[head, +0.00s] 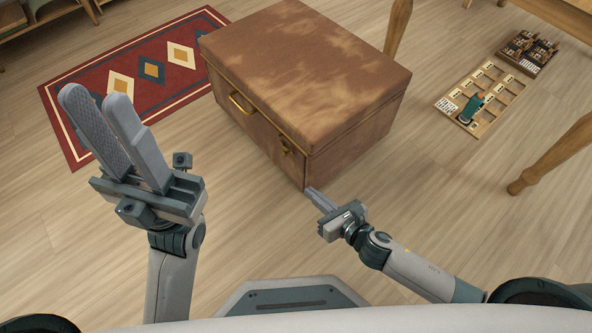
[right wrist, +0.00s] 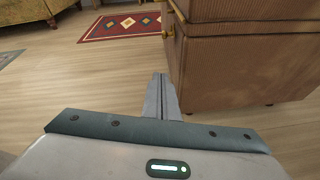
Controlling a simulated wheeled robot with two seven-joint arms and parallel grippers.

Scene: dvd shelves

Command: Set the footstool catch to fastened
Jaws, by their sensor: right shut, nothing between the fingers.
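The footstool (head: 310,75) is a brown box with a mottled padded lid, standing on the wood floor. Its lid is down. A small brass catch (head: 286,147) sits at the lid seam on the front face, near the right corner. It is too small to tell whether it is fastened. My right gripper (head: 312,194) is shut and empty, low in front of the footstool's near corner, apart from the catch. In the right wrist view its fingers (right wrist: 161,90) point past the footstool (right wrist: 240,60). My left gripper (head: 95,96) is open and empty, left of the footstool.
A brass handle (head: 240,103) is on the footstool's front. A red patterned rug (head: 85,90) lies behind my left gripper. A wooden tray (head: 507,92) holding a green item and a dark box (head: 527,55) lie at the right, near wooden legs (head: 550,155). Floor before the footstool is clear.

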